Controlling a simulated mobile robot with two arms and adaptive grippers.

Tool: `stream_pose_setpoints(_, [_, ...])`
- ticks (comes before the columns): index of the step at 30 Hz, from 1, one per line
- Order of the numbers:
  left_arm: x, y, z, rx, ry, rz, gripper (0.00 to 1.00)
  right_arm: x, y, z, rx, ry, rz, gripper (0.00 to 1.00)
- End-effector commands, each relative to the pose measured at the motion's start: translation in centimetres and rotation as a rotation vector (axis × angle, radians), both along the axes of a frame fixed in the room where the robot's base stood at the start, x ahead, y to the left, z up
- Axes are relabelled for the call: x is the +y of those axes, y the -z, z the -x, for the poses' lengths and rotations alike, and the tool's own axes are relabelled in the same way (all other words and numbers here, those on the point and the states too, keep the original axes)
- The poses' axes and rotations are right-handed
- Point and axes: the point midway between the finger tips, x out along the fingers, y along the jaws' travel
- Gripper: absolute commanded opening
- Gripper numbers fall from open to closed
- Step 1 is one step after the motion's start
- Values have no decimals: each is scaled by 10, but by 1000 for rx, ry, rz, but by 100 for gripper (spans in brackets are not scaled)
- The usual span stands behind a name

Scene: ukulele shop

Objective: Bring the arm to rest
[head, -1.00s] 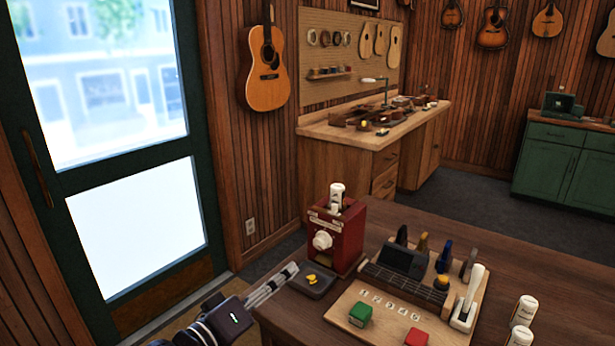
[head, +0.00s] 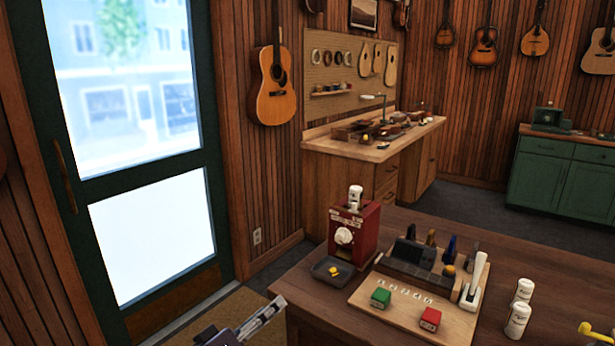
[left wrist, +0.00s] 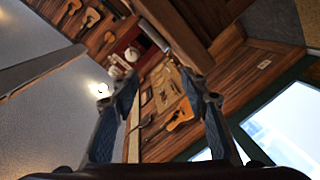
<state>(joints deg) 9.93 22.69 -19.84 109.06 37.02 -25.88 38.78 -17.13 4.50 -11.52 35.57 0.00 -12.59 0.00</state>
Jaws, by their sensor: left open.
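My left gripper (head: 264,312) shows at the bottom of the head view, cut off by the frame edge. Its fingers point up and right beside the near left corner of the wooden table (head: 465,222). In the left wrist view the left gripper (left wrist: 160,88) has its two fingers wide apart with nothing between them. My right gripper is in neither current view.
On the table stand a red dispenser (head: 354,236) with a dark tray (head: 333,271), a wooden board (head: 400,310) with green (head: 381,298) and red (head: 430,319) blocks, and white bottles (head: 518,320). A doormat (head: 205,318) lies by the glass door (head: 150,240).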

Motion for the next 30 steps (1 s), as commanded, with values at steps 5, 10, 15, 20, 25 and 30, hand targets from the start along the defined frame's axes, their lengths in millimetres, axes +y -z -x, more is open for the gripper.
stream_pose_setpoints(5, [18,54,-6,54,-47,-66,42,-6,0,-4,-6,2,7,40])
stream_pose_setpoints(10, [40,121,-6,121,-95,-158,42,-7,0,-2,-3,1,9,40])
stream_pose_setpoints(15, [71,228,17,237,-138,-306,42,-7,0,1,0,1,7,40])
stream_pose_setpoints(20, [100,337,67,367,-143,-473,42,-5,0,1,2,1,6,40])
stream_pose_setpoints(25, [124,439,146,507,-99,-643,42,1,0,2,2,2,-2,40])
stream_pose_setpoints(30, [140,523,246,645,-10,-797,42,6,0,2,2,1,-7,40])
